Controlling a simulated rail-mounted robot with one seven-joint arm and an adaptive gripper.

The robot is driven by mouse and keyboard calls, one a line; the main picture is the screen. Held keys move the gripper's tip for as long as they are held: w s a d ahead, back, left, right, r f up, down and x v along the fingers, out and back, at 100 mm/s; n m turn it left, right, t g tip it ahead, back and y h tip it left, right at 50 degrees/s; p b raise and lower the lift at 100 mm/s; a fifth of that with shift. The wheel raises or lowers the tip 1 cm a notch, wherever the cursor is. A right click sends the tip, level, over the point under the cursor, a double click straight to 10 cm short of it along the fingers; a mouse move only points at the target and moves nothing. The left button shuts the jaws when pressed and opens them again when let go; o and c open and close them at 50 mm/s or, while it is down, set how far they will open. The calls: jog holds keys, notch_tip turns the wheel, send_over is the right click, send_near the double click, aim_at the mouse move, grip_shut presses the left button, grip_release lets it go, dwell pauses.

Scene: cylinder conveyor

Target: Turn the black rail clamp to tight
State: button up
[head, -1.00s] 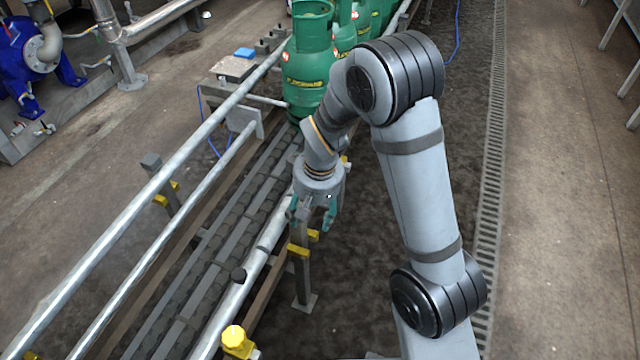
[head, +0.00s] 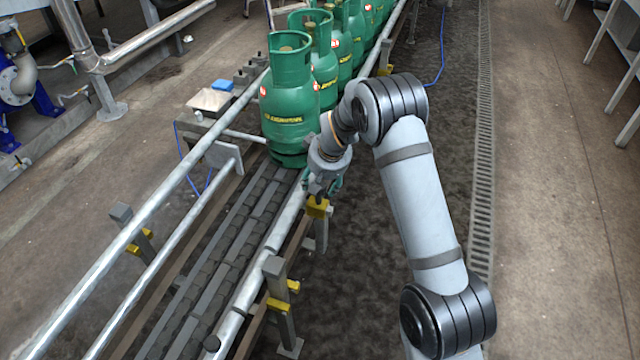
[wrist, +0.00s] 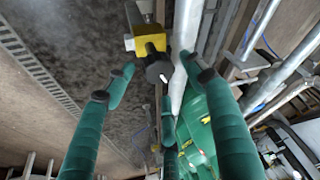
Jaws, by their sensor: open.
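The black rail clamp knob (wrist: 158,68) shows in the wrist view, with a small white mark on its face and a yellow clamp body (wrist: 150,46) behind it. My gripper (wrist: 157,66) is open and empty. In the head view my gripper (head: 322,187) is beside the conveyor's near rail, just above a yellow bracket (head: 318,208) on a rail post. The knob is mostly hidden by the fingers there, and its turn angle is unclear.
Green gas cylinders (head: 290,105) stand in a row on the conveyor, the nearest just left of my gripper. The metal near rail (head: 262,262) runs close by. Another post with yellow brackets (head: 280,288) stands nearer. The floor right of my arm is clear.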

jog(key=shift+x, duration=1)
jog(key=shift+c, duration=1.2)
jog(key=shift+w+r, duration=0.1)
jog(key=shift+r, duration=0.05)
jog(key=c, duration=0.8)
jog(key=shift+a, duration=0.1)
